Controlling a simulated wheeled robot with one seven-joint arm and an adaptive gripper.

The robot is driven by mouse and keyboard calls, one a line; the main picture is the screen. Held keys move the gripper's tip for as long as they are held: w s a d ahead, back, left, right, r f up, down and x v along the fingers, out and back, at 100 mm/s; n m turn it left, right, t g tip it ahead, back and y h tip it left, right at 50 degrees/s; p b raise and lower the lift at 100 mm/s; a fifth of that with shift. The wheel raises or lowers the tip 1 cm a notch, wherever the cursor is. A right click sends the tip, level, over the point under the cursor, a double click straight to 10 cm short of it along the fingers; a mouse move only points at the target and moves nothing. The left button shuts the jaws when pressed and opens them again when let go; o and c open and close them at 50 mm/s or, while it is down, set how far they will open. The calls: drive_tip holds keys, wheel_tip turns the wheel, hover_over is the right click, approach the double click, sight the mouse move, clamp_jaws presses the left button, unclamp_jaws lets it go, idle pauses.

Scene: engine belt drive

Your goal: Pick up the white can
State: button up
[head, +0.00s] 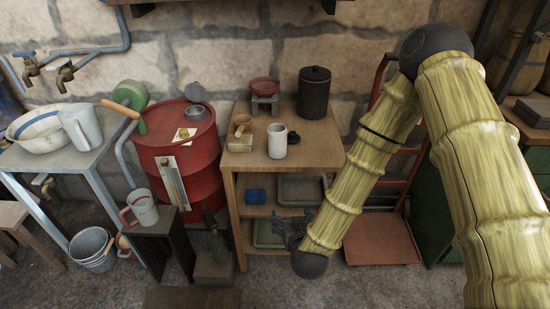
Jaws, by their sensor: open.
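The white can (277,143) stands upright near the front of the top of a wooden shelf table (312,150). It looks like a small white cylinder with a dark opening or top. My gripper (285,226) is dark and open, low in front of the table's lower shelves, below and slightly right of the can. It is apart from the can, and nothing shows between its fingers. The gripper is small in view, so its exact depth from the shelves is hard to tell.
Around the can are a small dark round object (293,137), a wooden cup on a block (241,125), a red bowl on a stand (264,86) and a tall black canister (314,92). A red barrel (205,165) stands left, a red hand truck (383,240) right.

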sight(277, 141)
drive_tip(key=w+a+r+t+b, duration=0.1)
drive_tip(key=w+r+t, duration=0.1)
drive_tip(key=w+r, duration=0.2)
drive_tip(key=w+a+r+m+t+h+b, duration=0.1)
drive_tip(key=w+a+r+t, duration=0.1)
drive_tip(key=w+r, duration=0.2)
drive_tip(key=w+a+r+t+h+b, duration=0.1)
drive_tip(key=w+r, duration=0.4)
drive_tip(key=r, duration=0.1)
drive_tip(key=shift+a+r+t, duration=0.1)
drive_tip(key=shift+a+t, duration=0.05)
drive_tip(key=shift+t, duration=0.25)
drive_tip(key=shift+w, duration=3.1)
drive_tip(key=shift+f, duration=0.2)
drive_tip(key=c, duration=1.2)
drive_tip(key=shift+c, duration=0.3)
drive_tip(key=shift+r, duration=0.3)
drive_tip(key=shift+r, duration=1.45)
drive_tip(key=s+d+r, duration=0.1)
drive_tip(key=s, duration=1.4)
drive_tip(key=shift+s+r, duration=0.25)
drive_tip(key=shift+s, duration=0.15)
